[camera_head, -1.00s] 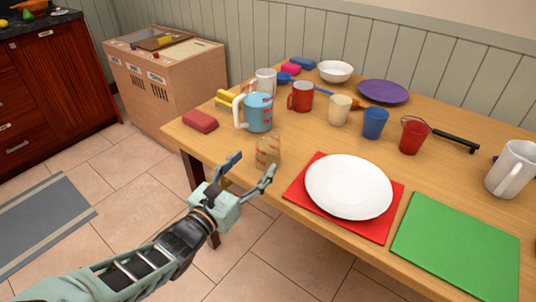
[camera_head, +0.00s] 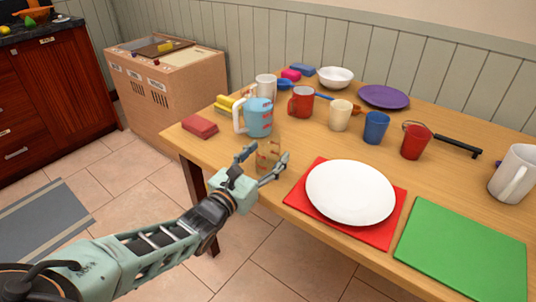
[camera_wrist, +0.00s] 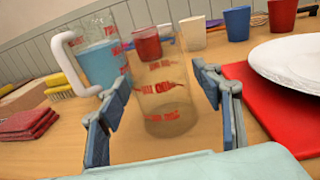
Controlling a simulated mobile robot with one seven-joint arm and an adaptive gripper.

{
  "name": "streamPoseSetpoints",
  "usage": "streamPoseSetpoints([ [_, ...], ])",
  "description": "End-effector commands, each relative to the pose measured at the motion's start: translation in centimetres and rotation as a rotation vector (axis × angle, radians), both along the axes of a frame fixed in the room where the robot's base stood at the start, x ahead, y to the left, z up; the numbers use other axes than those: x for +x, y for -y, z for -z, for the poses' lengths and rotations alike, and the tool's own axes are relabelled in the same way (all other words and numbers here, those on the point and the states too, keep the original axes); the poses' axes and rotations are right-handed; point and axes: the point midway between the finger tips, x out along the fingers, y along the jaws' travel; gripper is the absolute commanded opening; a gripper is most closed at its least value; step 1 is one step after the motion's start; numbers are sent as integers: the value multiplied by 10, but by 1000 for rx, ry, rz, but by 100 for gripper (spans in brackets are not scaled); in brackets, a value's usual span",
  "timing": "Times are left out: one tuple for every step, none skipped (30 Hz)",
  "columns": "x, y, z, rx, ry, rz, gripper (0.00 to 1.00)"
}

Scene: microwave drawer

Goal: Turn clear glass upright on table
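The clear glass (camera_head: 268,155) with red print stands on the table (camera_head: 230,160) near its front edge, left of the white plate. In the wrist view the glass (camera_wrist: 162,95) is between the two fingers, its wider end toward the table side. Whether its mouth faces up or down I cannot tell for certain. My gripper (camera_head: 264,157) is open, with its fingers on either side of the glass in the wrist view (camera_wrist: 165,105). No finger clearly touches it.
A measuring jug (camera_head: 257,117) with blue liquid stands just behind the glass. A white plate (camera_head: 350,192) on a red mat (camera_head: 310,212) is to the right. Several cups stand behind. A green board (camera_head: 460,250) is at front right.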

Motion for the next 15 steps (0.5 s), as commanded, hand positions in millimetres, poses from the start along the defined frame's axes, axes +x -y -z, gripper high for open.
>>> streamPoseSetpoints([
  [0, 0, 0, 0, 0, 0, 52],
  [0, 0, 0, 0, 0, 0, 48],
  [0, 0, 0, 0, 0, 0, 44],
  [0, 0, 0, 0, 0, 0, 41],
  [0, 0, 0, 0, 0, 0, 37],
  [0, 0, 0, 0, 0, 0, 33],
  [0, 0, 0, 0, 0, 0, 30],
  [0, 0, 0, 0, 0, 0, 26],
  [0, 0, 0, 0, 0, 0, 25],
  [0, 0, 0, 0, 0, 0, 25],
  [0, 0, 0, 0, 0, 0, 25],
  [0, 0, 0, 0, 0, 0, 25],
  [0, 0, 0, 0, 0, 0, 25],
  [0, 0, 0, 0, 0, 0, 25],
  [0, 0, -1, -1, 2, 1, 25],
])
